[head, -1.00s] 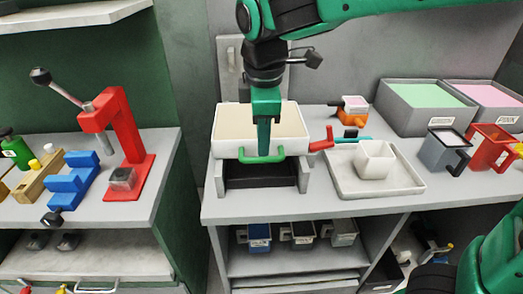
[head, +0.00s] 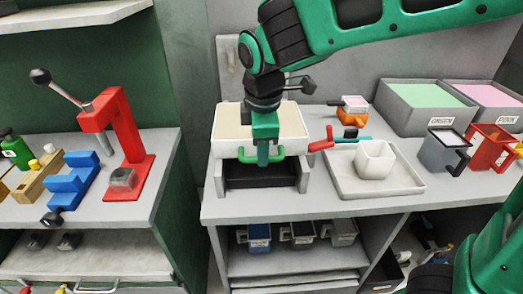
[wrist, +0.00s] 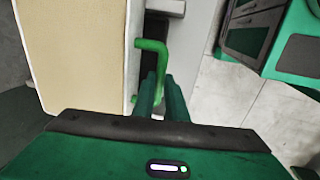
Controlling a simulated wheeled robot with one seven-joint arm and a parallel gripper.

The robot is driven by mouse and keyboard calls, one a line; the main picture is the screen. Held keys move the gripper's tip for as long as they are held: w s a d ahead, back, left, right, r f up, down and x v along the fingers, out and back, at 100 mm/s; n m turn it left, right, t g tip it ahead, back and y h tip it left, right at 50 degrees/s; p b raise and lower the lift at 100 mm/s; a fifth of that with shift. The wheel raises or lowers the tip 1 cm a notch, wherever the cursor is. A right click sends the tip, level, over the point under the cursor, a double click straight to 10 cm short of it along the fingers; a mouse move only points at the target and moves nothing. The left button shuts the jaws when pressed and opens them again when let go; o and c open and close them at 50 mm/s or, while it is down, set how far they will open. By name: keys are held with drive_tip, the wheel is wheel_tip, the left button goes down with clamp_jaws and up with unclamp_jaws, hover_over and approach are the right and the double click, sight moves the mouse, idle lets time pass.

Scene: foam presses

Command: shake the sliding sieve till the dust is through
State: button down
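The sliding sieve (head: 226,146) is a white box with a cream bed inside. It sits on a grey stand (head: 304,178) with a dark tray (head: 262,174) below it. A green handle (head: 276,152) sticks out at its front. My gripper (head: 263,161) points down at the middle of this handle. In the wrist view the fingers (wrist: 161,92) look shut on the handle bar (wrist: 152,45), with the bar between them. The sieve's cream bed (wrist: 75,50) shows to the left there. I cannot make out any dust on it.
Right of the stand is a red handle (head: 322,144). A white tray (head: 410,186) holds a white cup (head: 374,160). An orange cup (head: 352,115), bins of green (head: 428,96) and pink (head: 484,95) material and grey and red jugs stand further right. A red press (head: 122,130) is on the left bench.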

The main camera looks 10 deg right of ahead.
drive_tip(key=w, duration=0.8)
drive_tip(key=shift+w+d, duration=0.1)
drive_tip(key=shift+w+r, duration=0.1)
drive_tip(key=shift+w, duration=0.05)
drive_tip(key=c, duration=1.8)
unclamp_jaws()
drive_tip(key=shift+w, duration=0.1)
drive_tip(key=shift+o, duration=0.2)
wheel_tip(320, 180, up, 10)
drive_tip(key=s, duration=0.2)
drive_tip(key=shift+r, duration=0.2)
